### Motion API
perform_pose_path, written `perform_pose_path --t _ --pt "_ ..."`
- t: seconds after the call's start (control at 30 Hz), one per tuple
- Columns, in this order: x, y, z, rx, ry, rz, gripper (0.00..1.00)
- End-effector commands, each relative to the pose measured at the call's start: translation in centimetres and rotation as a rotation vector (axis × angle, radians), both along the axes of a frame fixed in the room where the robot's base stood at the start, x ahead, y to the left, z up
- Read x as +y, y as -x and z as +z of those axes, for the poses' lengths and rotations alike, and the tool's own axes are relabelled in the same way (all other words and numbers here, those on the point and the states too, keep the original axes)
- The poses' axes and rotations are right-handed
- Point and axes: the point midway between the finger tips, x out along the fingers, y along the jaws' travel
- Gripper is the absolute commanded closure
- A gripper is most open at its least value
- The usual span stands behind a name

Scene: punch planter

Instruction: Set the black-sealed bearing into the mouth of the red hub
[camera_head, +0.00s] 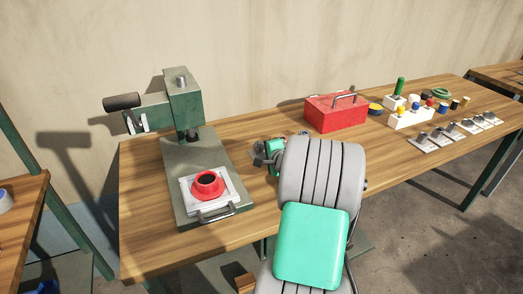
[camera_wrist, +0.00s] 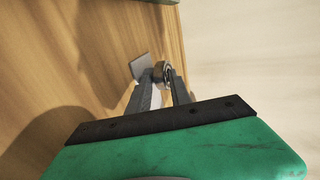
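The red hub (camera_head: 210,186) stands on a white plate (camera_head: 188,199) on the bed of the green press, its dark round mouth facing up. My gripper (camera_head: 259,160) is to the right of the press, above the table, with my arm covering part of the view. In the wrist view my gripper (camera_wrist: 161,79) has its fingers close together on a small ring, which looks like the black-sealed bearing (camera_wrist: 162,70), with a metallic rim and dark face. The bearing is apart from the hub. In the head view it is too small to make out clearly.
The green press (camera_head: 184,95) has a ram over its bed and a black-gripped lever (camera_head: 122,102) at left. A bed handle (camera_head: 219,213) sticks out in front. A red toolbox (camera_head: 336,113) stands behind my arm. White blocks (camera_head: 409,118) and small parts lie at right.

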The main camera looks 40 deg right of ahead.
Motion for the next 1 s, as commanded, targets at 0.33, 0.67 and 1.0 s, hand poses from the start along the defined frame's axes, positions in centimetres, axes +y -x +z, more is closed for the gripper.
perform_pose_path --t 0.33,0.67,1.0 --pt "0.04 0.05 -0.14 0.003 -0.002 0.000 0.91" --pt "0.05 0.08 -0.23 0.004 -0.002 0.000 1.00" --pt "0.07 0.10 -0.35 0.005 -0.004 0.000 1.00"
